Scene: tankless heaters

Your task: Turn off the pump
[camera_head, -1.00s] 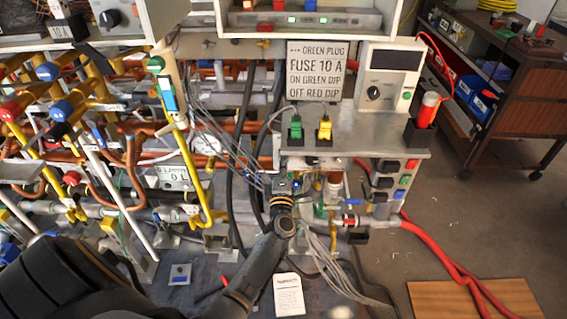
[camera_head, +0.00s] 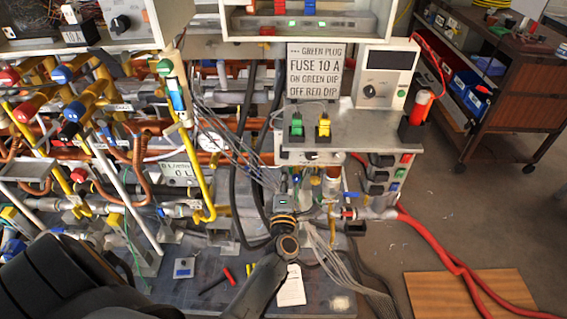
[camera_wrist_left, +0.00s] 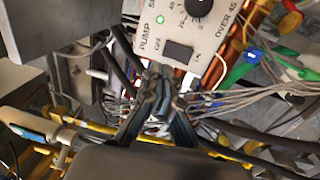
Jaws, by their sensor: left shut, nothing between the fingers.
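In the left wrist view, a pale panel marked PUMP (camera_wrist_left: 150,22) carries a dark rocker switch (camera_wrist_left: 178,53) with OFF lettering beside it. A black knob (camera_wrist_left: 200,6) sits above the switch. My left gripper (camera_wrist_left: 158,78) is shut and empty, with its fingertips just below the switch in the picture; I cannot tell whether they touch the panel. In the head view, my left gripper (camera_head: 284,200) is below the front panel (camera_head: 296,157) under the grey shelf. The switch cannot be made out there. My right gripper is not in view.
Thin grey wires (camera_head: 232,150) and black hoses (camera_head: 242,130) hang close to the left gripper. Green (camera_head: 297,125) and yellow (camera_head: 324,127) plugs stand on the shelf. Copper and yellow pipes (camera_head: 195,180) crowd the left. Open floor (camera_head: 440,215) lies at right.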

